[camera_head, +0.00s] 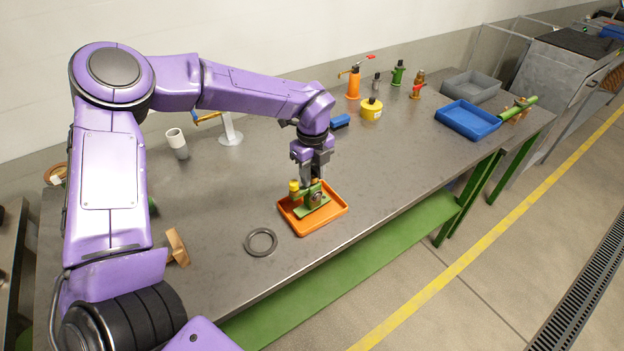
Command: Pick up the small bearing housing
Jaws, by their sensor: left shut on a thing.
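The small bearing housing (316,198) is a green piece with a dark round bore and a flat base. It is at the orange tray (291,226), near the front edge of the table. My left gripper (312,181) points down from above and is shut on the housing. The gripper hides part of the housing's top. I cannot tell whether the housing touches the tray floor. A yellow-topped piece (294,186) stands just left of the gripper. My right gripper is not in view.
A dark ring (261,242) lies left of the tray. A blue tray (468,120), a grey bin (470,86), a yellow container (371,109) and an orange bottle (353,84) stand farther back. A white cup (177,143) is at the left. The table right of the orange tray is clear.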

